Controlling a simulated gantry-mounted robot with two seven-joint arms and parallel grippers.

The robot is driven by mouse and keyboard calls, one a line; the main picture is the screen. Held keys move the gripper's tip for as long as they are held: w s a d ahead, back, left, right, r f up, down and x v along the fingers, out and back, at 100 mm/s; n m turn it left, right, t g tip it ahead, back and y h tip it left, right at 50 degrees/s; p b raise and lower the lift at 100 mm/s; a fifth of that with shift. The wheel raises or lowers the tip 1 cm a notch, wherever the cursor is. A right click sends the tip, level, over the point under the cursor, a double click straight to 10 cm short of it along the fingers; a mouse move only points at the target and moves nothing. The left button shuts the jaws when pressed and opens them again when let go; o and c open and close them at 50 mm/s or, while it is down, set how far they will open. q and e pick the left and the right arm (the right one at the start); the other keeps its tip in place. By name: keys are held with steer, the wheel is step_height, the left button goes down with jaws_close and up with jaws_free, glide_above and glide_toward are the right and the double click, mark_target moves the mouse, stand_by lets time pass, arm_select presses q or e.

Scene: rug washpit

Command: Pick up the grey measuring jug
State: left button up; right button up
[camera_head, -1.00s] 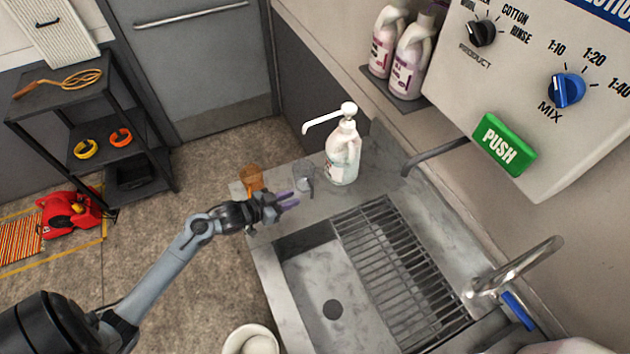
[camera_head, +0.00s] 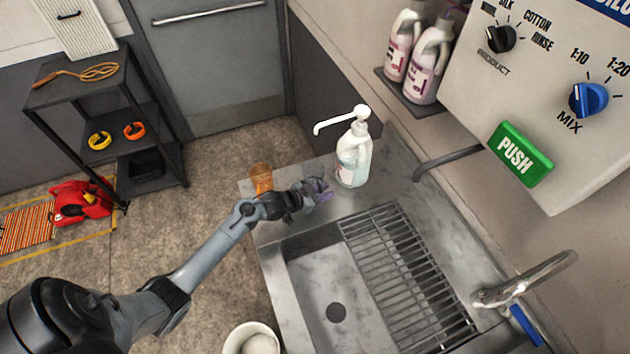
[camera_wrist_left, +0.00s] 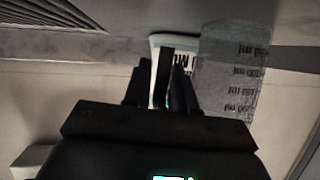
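The grey measuring jug (camera_wrist_left: 232,75) is clear and grey with dark printed marks. In the left wrist view it stands just right of my left gripper's fingers. My left gripper (camera_wrist_left: 160,85) has its fingers apart, with a dark narrow bar between them that may be the jug's handle; I cannot tell whether they touch it. In the head view my left gripper (camera_head: 318,190) is over the counter's back-left part, beside the white pump bottle, and mostly hides the jug. My right gripper is not in view.
An amber cup (camera_head: 261,178) stands left of my gripper. The white pump bottle (camera_head: 354,155) stands close on the right. The sink basin (camera_head: 335,285) and drain rack (camera_head: 405,265) lie in front. A white bucket (camera_head: 251,340) is at the bottom.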

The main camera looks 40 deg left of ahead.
arm_select(q)
steer(key=shift+w+d+f, duration=0.1)
steer(key=shift+w+f, duration=0.05)
steer(key=shift+w, duration=0.2)
jaws_close()
stand_by(0.4)
steer(key=shift+r, duration=1.7)
steer(key=d+r, duration=0.7)
steer(key=d, duration=0.4)
steer(key=shift+d+r+b, duration=0.25)
steer(key=shift+b, duration=0.05)
steer(key=shift+w, duration=0.1)
